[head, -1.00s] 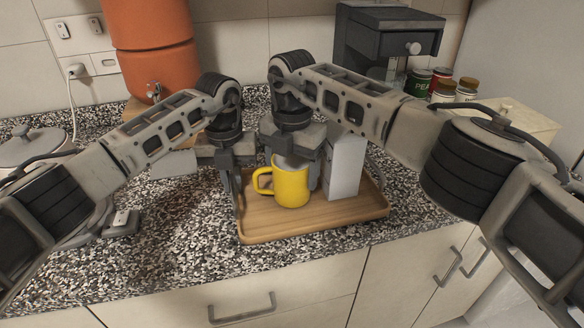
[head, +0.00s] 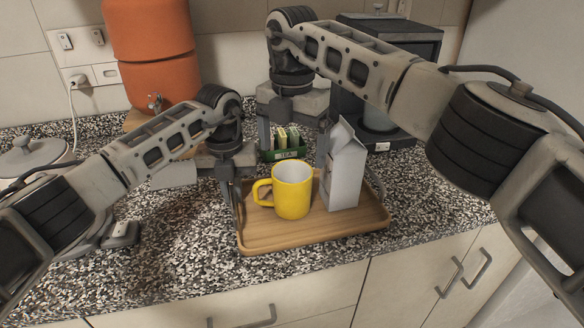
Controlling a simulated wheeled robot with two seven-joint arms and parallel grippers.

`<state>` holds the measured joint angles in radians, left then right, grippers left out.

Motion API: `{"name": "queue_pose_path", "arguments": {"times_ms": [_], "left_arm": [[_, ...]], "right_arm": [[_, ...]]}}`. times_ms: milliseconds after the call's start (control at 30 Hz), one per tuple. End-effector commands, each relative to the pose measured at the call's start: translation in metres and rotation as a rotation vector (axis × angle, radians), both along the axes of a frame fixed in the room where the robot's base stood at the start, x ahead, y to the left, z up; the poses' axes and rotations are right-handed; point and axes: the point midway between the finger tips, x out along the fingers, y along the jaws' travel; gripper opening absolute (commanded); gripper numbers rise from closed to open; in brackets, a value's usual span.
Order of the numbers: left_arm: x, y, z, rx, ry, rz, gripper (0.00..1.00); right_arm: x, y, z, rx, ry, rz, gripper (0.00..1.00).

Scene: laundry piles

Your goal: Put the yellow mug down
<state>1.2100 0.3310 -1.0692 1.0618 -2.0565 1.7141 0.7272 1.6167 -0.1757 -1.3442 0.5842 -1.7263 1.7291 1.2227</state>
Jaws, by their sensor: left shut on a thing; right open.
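The yellow mug (head: 292,199) stands upright on the wooden tray (head: 285,238), its handle to the left. Its open top faces up and nothing holds it. My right gripper (head: 293,148) is open and empty, raised above and behind the mug, with its fingers spread apart. My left gripper (head: 237,212) is at the tray's left end and shut on the rim there; its fingertips are partly hard to make out.
A grey-white carton (head: 343,178) stands on the tray, right of the mug. A green tea box (head: 284,146) is behind the tray. A dark coffee machine (head: 398,60) and an orange dispenser (head: 153,55) stand at the back. Speckled counter (head: 175,245) is free at front left.

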Motion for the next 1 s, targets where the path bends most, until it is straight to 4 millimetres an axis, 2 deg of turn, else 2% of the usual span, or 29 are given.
{"name": "queue_pose_path", "arguments": {"times_ms": [100, 300, 700, 733, 800, 1000], "left_arm": [[0.000, -0.002, 0.001, -0.006, -0.001, -0.006, 0.00], [0.000, -0.002, 0.001, -0.006, -0.001, -0.006, 0.00], [0.000, -0.002, 0.001, -0.006, -0.001, -0.006, 0.00], [0.000, -0.002, 0.001, -0.006, -0.001, -0.006, 0.19], [0.000, -0.002, 0.001, -0.005, -0.001, -0.005, 0.36], [0.000, -0.001, 0.000, -0.002, 0.000, -0.003, 0.36]], "right_arm": [[0.000, 0.000, 0.021, 0.000, -0.001, -0.001, 0.93], [0.000, 0.000, 0.038, 0.000, 0.001, 0.000, 0.93], [0.000, 0.000, 0.040, 0.001, 0.002, 0.000, 0.93], [0.000, 0.000, 0.040, 0.001, 0.002, 0.000, 0.93], [0.000, 0.000, 0.040, 0.001, 0.002, 0.000, 0.93], [0.000, 0.000, 0.040, 0.001, 0.002, 0.000, 0.93]]}}
